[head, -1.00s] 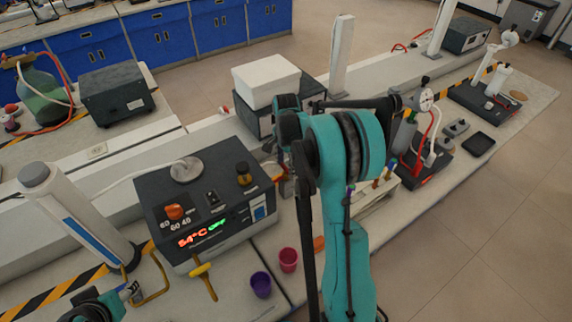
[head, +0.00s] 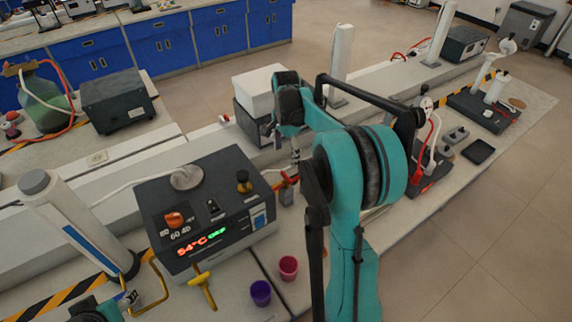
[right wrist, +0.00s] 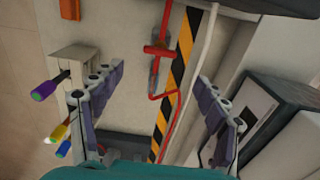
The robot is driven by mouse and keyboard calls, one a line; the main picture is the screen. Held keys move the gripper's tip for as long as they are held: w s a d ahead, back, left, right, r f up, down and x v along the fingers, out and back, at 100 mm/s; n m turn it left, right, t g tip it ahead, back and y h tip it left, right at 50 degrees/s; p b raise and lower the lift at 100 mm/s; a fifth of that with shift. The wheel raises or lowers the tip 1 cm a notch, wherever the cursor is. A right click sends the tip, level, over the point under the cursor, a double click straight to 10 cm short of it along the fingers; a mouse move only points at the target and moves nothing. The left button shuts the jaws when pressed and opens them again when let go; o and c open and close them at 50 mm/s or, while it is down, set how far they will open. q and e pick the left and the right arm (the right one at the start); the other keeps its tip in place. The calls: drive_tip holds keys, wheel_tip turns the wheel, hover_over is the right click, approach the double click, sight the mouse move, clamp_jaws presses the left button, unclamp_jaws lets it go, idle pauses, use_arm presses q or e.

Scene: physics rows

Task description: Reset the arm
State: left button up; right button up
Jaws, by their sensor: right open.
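My right arm rises through the middle of the head view and bends over the bench. Its gripper (head: 288,150) hangs above the bench, right of the heater box, partly hidden by the arm. In the right wrist view the two fingers of this gripper (right wrist: 158,78) are spread apart with nothing between them. Beyond them lie the bench, a red fitting and a striped strip. My left gripper (head: 125,300) shows only in part at the bottom left corner of the head view, beside a yellow bent handle; its jaw state is unclear.
The heater box (head: 205,205) with a lit display stands left of my right arm. A purple cup (head: 261,292) and a pink cup (head: 288,268) stand in front. A pale rack (right wrist: 75,58) holds colored-tipped items. The floor at right is clear.

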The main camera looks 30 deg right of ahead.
drive_tip(key=shift+r, duration=1.25)
drive_tip(key=s+a+r+n+t, duration=0.2)
drive_tip(key=s+a+n, duration=0.4)
drive_tip(key=s+a, duration=0.15)
drive_tip(key=s+a+r+n+t, duration=0.2)
drive_tip(key=s+a+n+t, duration=0.1)
drive_tip(key=s+a+n, duration=0.4)
drive_tip(key=s+a+f+n+t+b, duration=0.2)
drive_tip(key=s+a+f+n+b, duration=0.3)
drive_tip(key=f, duration=0.4)
drive_tip(key=shift+a, duration=0.45)
